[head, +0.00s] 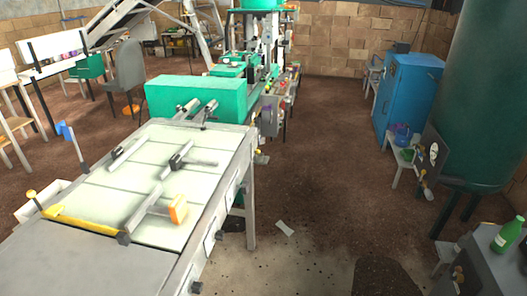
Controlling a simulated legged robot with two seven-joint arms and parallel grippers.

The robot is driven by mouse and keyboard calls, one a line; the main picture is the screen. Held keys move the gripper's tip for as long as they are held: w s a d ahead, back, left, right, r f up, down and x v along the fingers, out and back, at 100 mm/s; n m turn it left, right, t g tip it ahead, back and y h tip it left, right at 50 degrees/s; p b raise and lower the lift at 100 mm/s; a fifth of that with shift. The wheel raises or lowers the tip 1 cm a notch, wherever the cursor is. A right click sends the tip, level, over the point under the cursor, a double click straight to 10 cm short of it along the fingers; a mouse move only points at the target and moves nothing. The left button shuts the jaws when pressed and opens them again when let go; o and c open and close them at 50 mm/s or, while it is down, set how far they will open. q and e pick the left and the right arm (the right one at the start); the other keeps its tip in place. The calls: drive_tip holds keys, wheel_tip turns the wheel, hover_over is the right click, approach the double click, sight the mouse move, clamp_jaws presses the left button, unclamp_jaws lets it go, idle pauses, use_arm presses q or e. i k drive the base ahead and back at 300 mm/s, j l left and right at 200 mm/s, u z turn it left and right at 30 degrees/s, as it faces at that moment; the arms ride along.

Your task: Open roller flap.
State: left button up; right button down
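I see no part labelled as the roller flap, so I cannot tell which piece it is. A green machine (245,70) stands at the back middle, with a long green box-shaped cover (197,98) at its near end. Its near side is a long pale table (135,175) with grey bars and clamps on it. One grey bar (150,207) ends in an orange block (178,210). A yellow bar (80,220) crosses the table's near part, with a yellow knob (31,194) by its left end. Neither of my grippers is in view.
A blue cabinet (408,98) and a large dark green tank (490,95) stand at the right. A green bottle (507,235) is on a grey stand at the lower right. Chairs are at the left. The brown floor (325,165) between machine and cabinet is mostly clear.

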sight(254, 150)
drive_tip(key=i+l+u, duration=0.15)
drive_tip(key=i+l, duration=0.25)
drive_tip(key=i, duration=0.2)
drive_tip(key=i+l+u, duration=0.2)
drive_tip(key=i+l, duration=0.25)
drive_tip(key=i, duration=0.15)
drive_tip(key=i+l+u, duration=0.15)
drive_tip(key=i+l, duration=0.35)
drive_tip(key=i+l+u, duration=0.2)
drive_tip(key=i+l, duration=0.3)
drive_tip(key=l, duration=0.2)
drive_tip(key=i+l+u, duration=0.15)
drive_tip(key=i+l, duration=0.35)
drive_tip(key=l, duration=0.2)
